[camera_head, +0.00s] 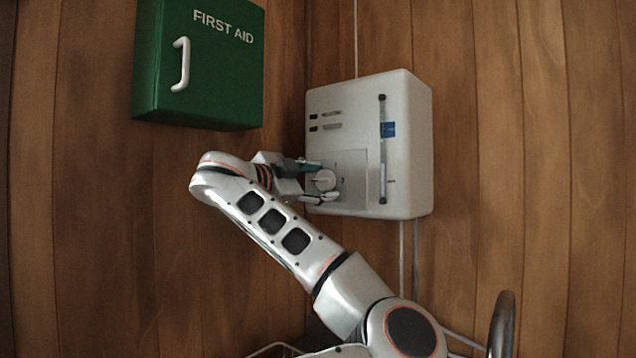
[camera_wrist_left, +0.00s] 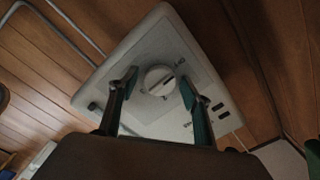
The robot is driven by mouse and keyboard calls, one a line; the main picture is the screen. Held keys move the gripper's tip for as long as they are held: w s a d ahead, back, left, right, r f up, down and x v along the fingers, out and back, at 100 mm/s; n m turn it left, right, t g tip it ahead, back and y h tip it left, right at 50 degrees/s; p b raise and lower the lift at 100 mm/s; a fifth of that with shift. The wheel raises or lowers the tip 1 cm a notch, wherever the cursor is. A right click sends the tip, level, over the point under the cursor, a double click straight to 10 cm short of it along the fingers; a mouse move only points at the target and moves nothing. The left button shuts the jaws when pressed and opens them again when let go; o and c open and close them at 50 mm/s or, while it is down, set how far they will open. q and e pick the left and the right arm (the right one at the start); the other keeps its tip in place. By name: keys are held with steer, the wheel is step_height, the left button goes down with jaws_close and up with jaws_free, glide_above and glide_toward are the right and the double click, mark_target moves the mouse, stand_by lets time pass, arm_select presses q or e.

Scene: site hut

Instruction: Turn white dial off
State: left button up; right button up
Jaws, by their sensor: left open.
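The white dial (camera_head: 324,180) sits on a grey plate at the lower left of a white wall box (camera_head: 410,150). My left gripper (camera_head: 325,181) is open, with one finger above and one below the dial in the head view. In the left wrist view its two fingertips (camera_wrist_left: 158,83) stand on either side of the dial, with gaps visible. Whether a finger touches it is unclear. My right gripper is not in view.
A green first aid box (camera_head: 205,95) with a white handle hangs on the wood wall at upper left. The white box has a vertical grey bar (camera_head: 383,150) with a blue label on its front. Pipes run above and below it. A dark curved rail (camera_head: 502,325) stands at lower right.

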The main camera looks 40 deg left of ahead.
arm_select(q)
steer(key=shift+s, duration=0.1)
steer(key=s+d, duration=0.1)
steer(key=s, duration=1)
steer(key=shift+s+d, duration=0.15)
steer(key=shift+s, duration=0.2)
stand_by(0.4)
